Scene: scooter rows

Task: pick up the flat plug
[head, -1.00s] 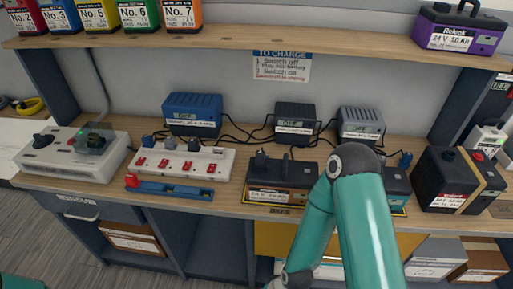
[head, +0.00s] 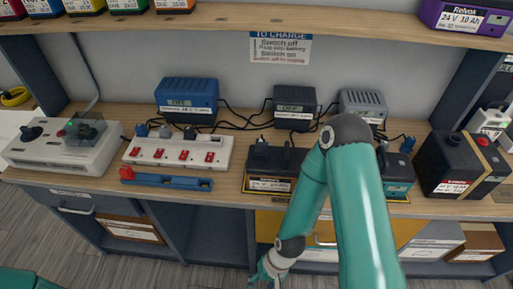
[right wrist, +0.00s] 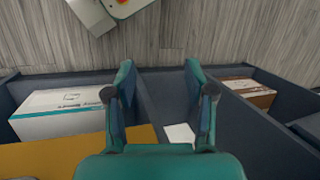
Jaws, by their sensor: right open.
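Several plugs show in the head view, and I cannot tell which is the flat plug. A blue plug (head: 142,130), a grey plug (head: 165,131) and a dark plug (head: 190,133) stand along the back of the white power strip (head: 160,152). A dark blue plug (head: 261,148) stands on the black battery, and another blue plug (head: 407,144) is at the right. My right gripper (head: 266,272) hangs low in front of the bench, apart from all plugs. In the right wrist view my right gripper (right wrist: 159,78) is open and empty above the floor. My left gripper is out of view.
A grey switch box (head: 62,145) and a blue slotted rail (head: 165,183) lie on the bench at left. Chargers (head: 187,100) with loose cables stand behind. Black batteries (head: 448,163) stand at right. The shelf (head: 230,20) overhangs. Open cubbies (head: 215,235) are below.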

